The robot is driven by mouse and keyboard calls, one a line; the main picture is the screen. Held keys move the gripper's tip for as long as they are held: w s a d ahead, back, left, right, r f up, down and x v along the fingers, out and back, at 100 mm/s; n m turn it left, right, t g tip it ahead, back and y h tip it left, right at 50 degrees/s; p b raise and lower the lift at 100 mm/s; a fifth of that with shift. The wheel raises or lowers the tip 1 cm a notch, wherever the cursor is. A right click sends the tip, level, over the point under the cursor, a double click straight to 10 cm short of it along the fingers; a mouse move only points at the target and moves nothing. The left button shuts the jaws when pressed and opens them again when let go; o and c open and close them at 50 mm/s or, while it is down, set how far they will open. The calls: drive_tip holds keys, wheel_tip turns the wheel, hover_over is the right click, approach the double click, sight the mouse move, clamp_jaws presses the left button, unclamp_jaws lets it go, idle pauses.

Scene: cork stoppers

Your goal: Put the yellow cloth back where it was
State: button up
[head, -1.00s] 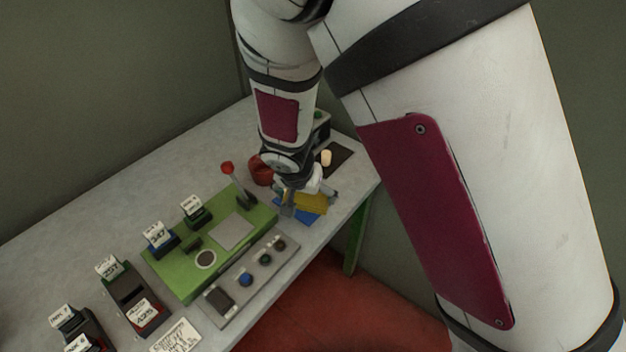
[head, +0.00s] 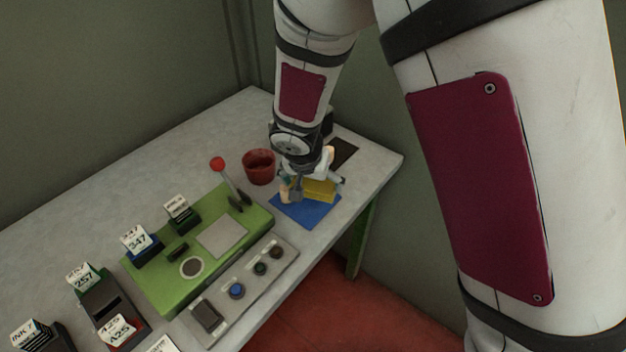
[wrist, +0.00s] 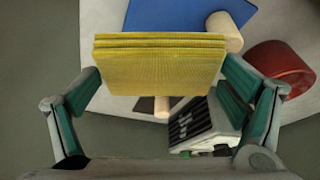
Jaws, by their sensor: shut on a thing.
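The folded yellow cloth (head: 321,189) is held in my gripper (head: 317,184). In the wrist view the cloth (wrist: 160,65) spans the space between the two fingers of my gripper (wrist: 158,72), which are shut on its sides. In the head view it appears over the back part of a flat blue mat (head: 306,211); I cannot tell whether it touches the mat. The mat also shows beyond the cloth in the wrist view (wrist: 180,14).
A red cup (head: 258,168) stands left of my gripper. One cork stopper (wrist: 226,31) is by the mat, another (wrist: 161,106) behind the cloth. A green machine (head: 200,250) with a red-knobbed lever (head: 218,164) is to the left. A dark patch (head: 342,151) lies near the back edge.

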drive_tip(key=shift+f+b, duration=0.35)
drive_tip(key=shift+f, duration=0.05)
drive_tip(key=shift+f, duration=0.15)
drive_tip(key=o, duration=0.9)
drive_tip(key=shift+o, duration=0.2)
